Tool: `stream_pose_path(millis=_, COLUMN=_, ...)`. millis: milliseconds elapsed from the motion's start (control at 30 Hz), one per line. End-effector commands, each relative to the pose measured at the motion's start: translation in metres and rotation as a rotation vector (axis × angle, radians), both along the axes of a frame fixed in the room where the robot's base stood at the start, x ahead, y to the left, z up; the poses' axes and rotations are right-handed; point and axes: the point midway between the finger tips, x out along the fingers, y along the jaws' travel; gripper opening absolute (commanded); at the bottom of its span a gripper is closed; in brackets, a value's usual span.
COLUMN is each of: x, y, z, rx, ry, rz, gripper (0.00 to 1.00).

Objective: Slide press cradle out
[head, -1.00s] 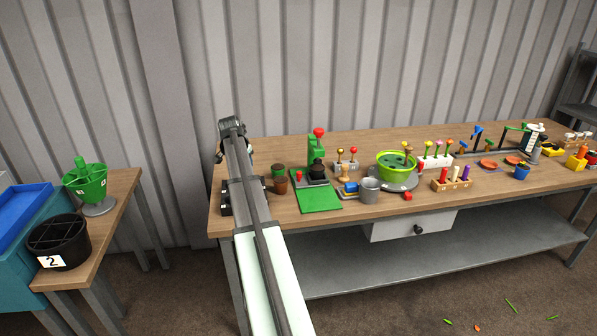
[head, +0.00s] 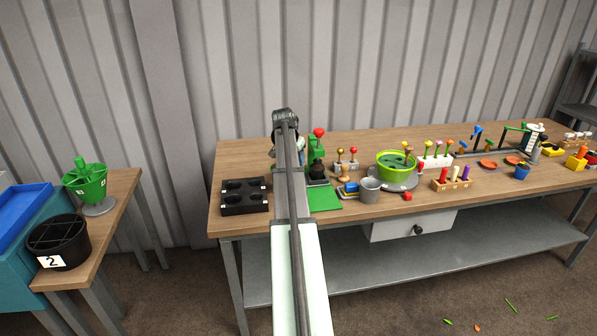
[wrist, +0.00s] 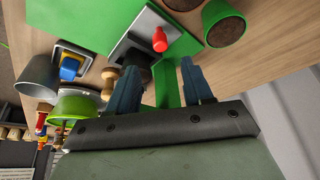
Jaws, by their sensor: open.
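The press shows in the head view as a green upright (head: 313,146) with a red ball on top and a black part below. Its grey base with a dark middle shows in the wrist view (wrist: 130,48). A small red knob (wrist: 160,40) stands on that base; I cannot tell for certain that this is the cradle's handle. My gripper (wrist: 160,82) is open and empty, its blue fingers apart, with a green part of the press showing between them. In the head view my arm covers the left part of the press base.
A green mat (head: 324,198) lies in front of the press. A grey cup (head: 370,190) and a green bowl (head: 396,166) stand to its right. A black tray with round wells (head: 244,196) is at the left. Two brown-topped pots (wrist: 223,22) are close by in the wrist view.

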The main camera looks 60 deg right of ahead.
Motion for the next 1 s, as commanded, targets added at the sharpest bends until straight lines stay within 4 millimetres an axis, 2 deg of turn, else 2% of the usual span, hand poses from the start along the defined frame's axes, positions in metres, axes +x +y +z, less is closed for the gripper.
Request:
stream_pose_path(millis=100, x=0.001, y=-0.009, z=-0.021, rx=0.002, ry=0.001, rz=0.000, gripper=0.50)
stream_pose_path(millis=300, x=0.003, y=-0.020, z=-0.049, rx=0.001, ry=0.000, rz=0.000, gripper=0.50)
stream_pose_path(millis=500, x=0.004, y=-0.027, z=-0.067, rx=0.001, ry=0.000, rz=0.000, gripper=0.50)
stream_pose_path(millis=933, x=0.004, y=-0.030, z=-0.073, rx=-0.001, ry=-0.001, rz=0.000, gripper=0.50)
stream_pose_path(millis=1000, x=0.004, y=-0.030, z=-0.072, rx=-0.001, ry=-0.001, rz=0.000, gripper=0.45)
